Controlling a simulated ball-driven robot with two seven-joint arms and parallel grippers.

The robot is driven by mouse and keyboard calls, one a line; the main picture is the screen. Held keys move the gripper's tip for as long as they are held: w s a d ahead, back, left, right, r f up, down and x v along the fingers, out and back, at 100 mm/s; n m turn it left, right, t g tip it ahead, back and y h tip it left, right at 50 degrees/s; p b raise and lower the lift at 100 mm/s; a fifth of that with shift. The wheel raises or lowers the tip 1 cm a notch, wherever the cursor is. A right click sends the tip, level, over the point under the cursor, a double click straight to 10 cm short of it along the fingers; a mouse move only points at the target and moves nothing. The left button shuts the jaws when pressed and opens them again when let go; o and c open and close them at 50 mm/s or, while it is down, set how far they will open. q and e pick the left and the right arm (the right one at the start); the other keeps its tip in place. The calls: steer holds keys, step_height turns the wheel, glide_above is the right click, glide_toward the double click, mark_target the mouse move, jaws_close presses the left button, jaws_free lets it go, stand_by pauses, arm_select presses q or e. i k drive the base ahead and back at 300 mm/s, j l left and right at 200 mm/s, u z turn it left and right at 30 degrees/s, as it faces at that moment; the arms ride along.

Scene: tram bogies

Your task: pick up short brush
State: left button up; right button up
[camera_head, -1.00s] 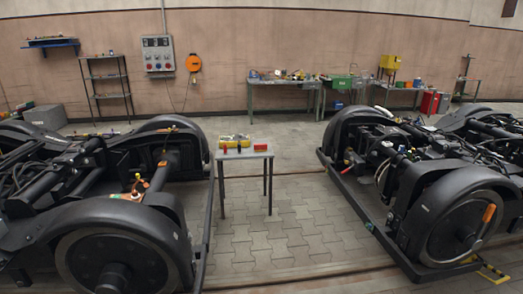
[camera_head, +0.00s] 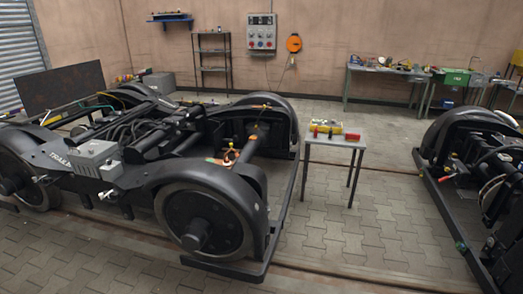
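I cannot make out a short brush for certain in the head view. Small items lie on the left bogie (camera_head: 180,150), among them an orange-brown item (camera_head: 222,160) near its right end, too small to identify. A small grey table (camera_head: 345,141) between the bogies carries a yellow item (camera_head: 328,128) and a red block (camera_head: 352,136), with small red and green items beside them. Neither of my grippers shows in this view.
The right bogie (camera_head: 475,165) is cut by the right edge. Paved floor lies between the bogies. Workbenches (camera_head: 390,72) with a green box (camera_head: 456,77), a shelf rack (camera_head: 212,62) and a grey box (camera_head: 159,86) stand along the back wall.

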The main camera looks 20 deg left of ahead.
mark_target(355, 137)
steer(key=i, duration=3.55)
steer(key=l+z, duration=0.05)
steer(key=l, duration=0.05)
